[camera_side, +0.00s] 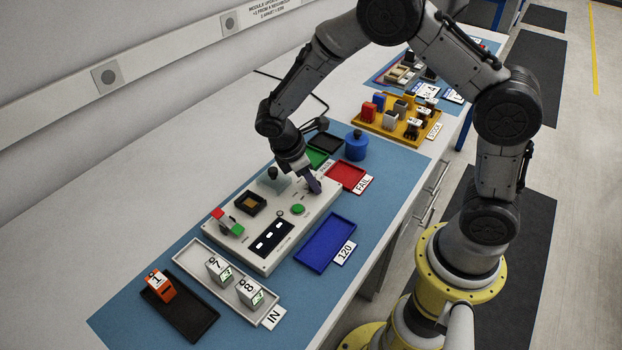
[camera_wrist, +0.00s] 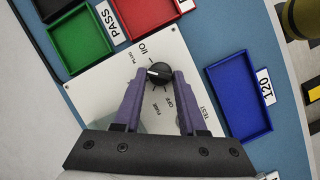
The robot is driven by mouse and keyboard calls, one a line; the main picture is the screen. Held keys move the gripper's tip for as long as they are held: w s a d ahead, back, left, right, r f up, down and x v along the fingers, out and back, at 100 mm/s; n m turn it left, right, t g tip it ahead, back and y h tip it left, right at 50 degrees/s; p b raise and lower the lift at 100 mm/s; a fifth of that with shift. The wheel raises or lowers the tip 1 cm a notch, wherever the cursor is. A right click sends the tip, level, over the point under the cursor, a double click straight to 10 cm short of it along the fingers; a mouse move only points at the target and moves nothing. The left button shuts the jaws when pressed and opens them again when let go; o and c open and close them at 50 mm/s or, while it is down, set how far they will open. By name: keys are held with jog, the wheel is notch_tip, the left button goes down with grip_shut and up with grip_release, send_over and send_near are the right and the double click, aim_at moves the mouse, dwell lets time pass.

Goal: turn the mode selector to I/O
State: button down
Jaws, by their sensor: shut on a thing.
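The mode selector is a round black knob (camera_wrist: 159,72) with a white pointer mark, on the light panel in the wrist view. Its pointer lies toward the left side of the knob; I cannot tell exactly which label it meets. My gripper (camera_wrist: 159,77) is shut on the knob, one purple finger on each side. In the side view my gripper (camera_side: 313,187) reaches down to the panel's far right corner and hides the knob.
The control panel (camera_side: 259,249) carries a green button, a dark display and sockets. Beside it lie a blue "120" tray (camera_side: 325,243), a red FAIL tray (camera_side: 347,175) and a green PASS tray (camera_wrist: 81,40). A blue cylinder (camera_side: 355,147) and a white IN tray (camera_side: 187,257) with two modules stand nearby.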

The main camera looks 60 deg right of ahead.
jog(key=shift+s+m, duration=0.1)
jog(key=shift+m, duration=0.2)
jog(key=m+g, duration=0.1)
jog(key=m, duration=0.2)
jog(key=shift+y, duration=0.3)
jog(key=shift+w+d+m+g+y, duration=0.15)
jog(key=shift+m+g+y, duration=0.2)
jog(key=shift+m, duration=0.65)
jog(key=shift+w+m+g+y, duration=0.1)
jog(key=shift+m+g+y, duration=0.2)
jog(key=shift+m, duration=0.7)
jog(key=c, duration=0.5)
grip_release()
jog(key=shift+w+r, duration=0.1)
